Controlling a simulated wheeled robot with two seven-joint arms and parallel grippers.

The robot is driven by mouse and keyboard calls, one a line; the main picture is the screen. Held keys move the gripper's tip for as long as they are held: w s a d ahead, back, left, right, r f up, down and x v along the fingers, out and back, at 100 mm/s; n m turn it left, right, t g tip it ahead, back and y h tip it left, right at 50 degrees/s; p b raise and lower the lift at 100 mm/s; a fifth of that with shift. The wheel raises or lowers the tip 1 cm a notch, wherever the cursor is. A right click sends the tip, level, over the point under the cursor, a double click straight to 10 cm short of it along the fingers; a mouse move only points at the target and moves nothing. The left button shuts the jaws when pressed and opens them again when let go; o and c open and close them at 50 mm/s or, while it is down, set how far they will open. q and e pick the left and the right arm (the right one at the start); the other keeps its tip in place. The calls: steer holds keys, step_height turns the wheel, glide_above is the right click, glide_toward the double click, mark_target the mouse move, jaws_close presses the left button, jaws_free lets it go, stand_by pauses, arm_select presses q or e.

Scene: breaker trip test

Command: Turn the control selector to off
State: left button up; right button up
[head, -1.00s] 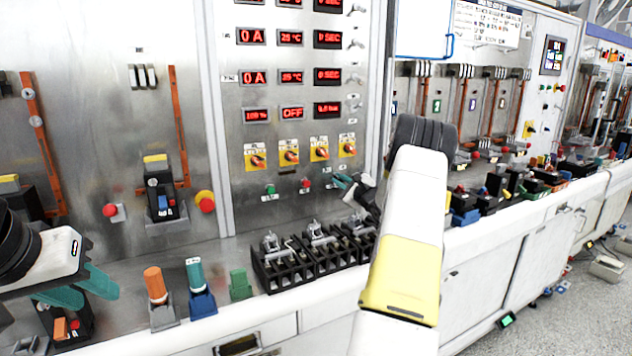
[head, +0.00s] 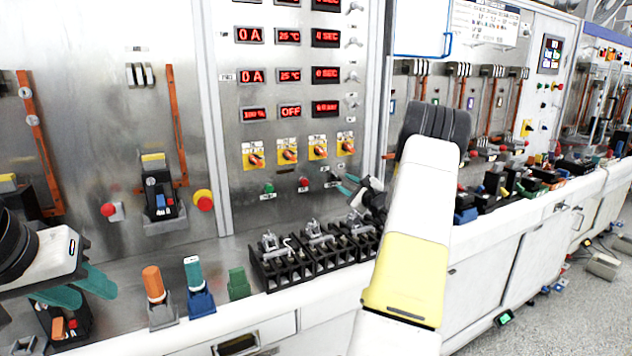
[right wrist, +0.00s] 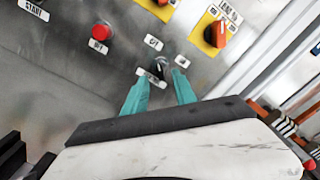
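The control selector is a small black knob (right wrist: 161,66) on the metal panel, with an OFF label (right wrist: 153,42) above it and another label, too blurred to read, at its lower left. It also shows small in the head view (head: 335,178). My right gripper (right wrist: 162,80) is open, with its green fingertips close to the panel and one to either side of the knob's lower end. I cannot tell whether they touch it. In the head view my right gripper (head: 347,185) is partly hidden by my arm. My left gripper (head: 96,297) is open and empty at the lower left.
A red button (right wrist: 102,33) sits left of the selector, and yellow-plated orange rotary switches (right wrist: 215,33) above it. Black terminal blocks (head: 315,250) stand on the bench below. Orange, blue and green parts (head: 197,290) stand between them and my left gripper.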

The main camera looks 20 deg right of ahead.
steer(key=s, duration=0.2)
steer(key=shift+s+d, duration=0.1)
steer(key=shift+s, duration=0.25)
